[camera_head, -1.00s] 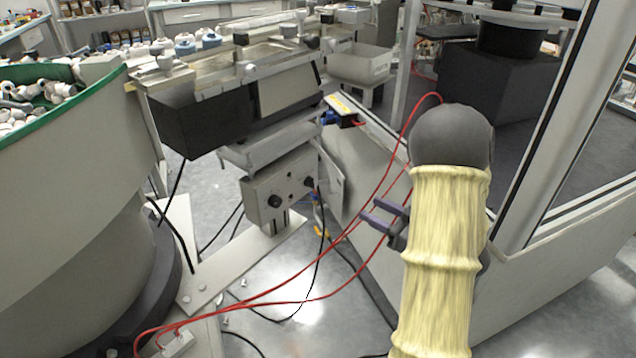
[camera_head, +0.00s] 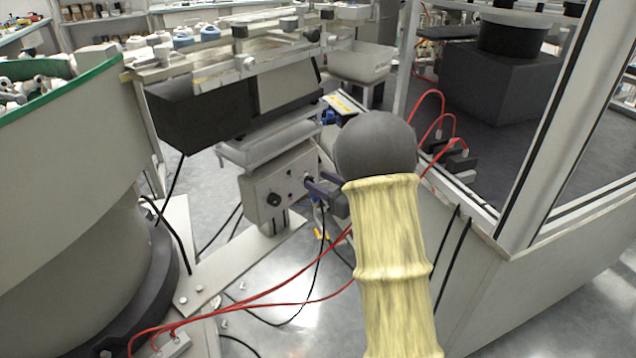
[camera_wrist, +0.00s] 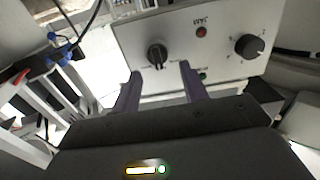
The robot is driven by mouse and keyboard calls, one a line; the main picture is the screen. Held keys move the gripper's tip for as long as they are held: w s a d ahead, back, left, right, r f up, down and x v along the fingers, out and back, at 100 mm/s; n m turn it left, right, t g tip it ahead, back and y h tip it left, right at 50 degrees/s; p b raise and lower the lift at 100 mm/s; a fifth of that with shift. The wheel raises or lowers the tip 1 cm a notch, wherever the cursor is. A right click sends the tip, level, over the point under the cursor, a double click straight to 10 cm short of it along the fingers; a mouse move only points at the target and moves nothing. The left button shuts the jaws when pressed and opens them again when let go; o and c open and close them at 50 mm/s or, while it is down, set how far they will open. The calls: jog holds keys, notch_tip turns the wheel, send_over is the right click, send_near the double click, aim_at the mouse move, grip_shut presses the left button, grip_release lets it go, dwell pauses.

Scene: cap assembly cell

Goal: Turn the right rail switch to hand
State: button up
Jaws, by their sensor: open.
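The control box (camera_head: 277,187) hangs under the rail. In the head view its right-hand switch is mostly hidden by my gripper (camera_head: 320,187), whose purple fingers reach to the panel from the right. In the wrist view the panel (camera_wrist: 185,25) appears upside down. The black rail switch (camera_wrist: 157,55) has its bar roughly upright in the picture, with small labels beside it that are too small to read. My gripper (camera_wrist: 159,70) is open and empty, with one fingertip to each side of the switch and slightly short of it. I cannot tell whether they touch it.
A round dial (camera_wrist: 249,46), a red lamp (camera_wrist: 201,31) and a green lamp (camera_wrist: 204,75) share the panel. Red hoses (camera_head: 270,302) and black cables run below the box. A glazed enclosure (camera_head: 520,180) stands close on the right.

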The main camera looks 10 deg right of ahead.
jog(key=shift+x, duration=0.85)
jog(key=c, duration=0.9)
jog(key=shift+c, duration=0.2)
